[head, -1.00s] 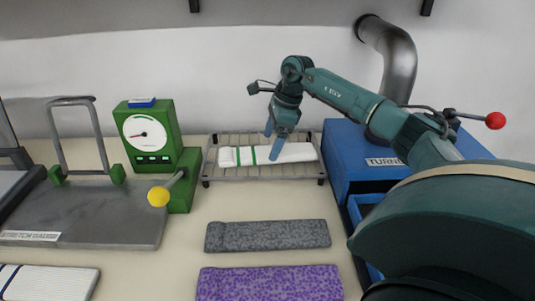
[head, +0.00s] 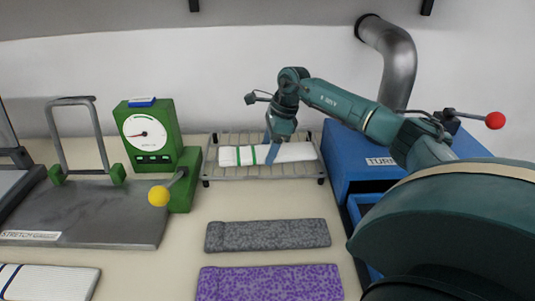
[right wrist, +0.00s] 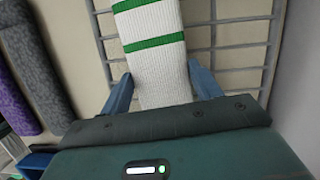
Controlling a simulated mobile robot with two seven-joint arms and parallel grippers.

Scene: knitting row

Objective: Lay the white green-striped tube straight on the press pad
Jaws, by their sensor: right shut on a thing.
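The white green-striped tube (head: 300,152) lies flat on the wire rack (head: 262,173) at the back, its stripes left of the gripper. My right gripper (head: 272,156) is down over its middle and shut on it. In the right wrist view my right gripper (right wrist: 160,84) has one blue finger at each side of the ribbed white tube (right wrist: 153,27), which still rests along the rack bars. My left gripper is not in view. I cannot make out a press pad for certain in these frames.
A grey tube (head: 268,235) and a purple tube (head: 270,283) lie in front of the rack. A white blue-striped tube (head: 45,283) is at the front left. The green dial gauge (head: 150,135) with its yellow-knobbed lever stands left; a blue box (head: 362,150) stands right.

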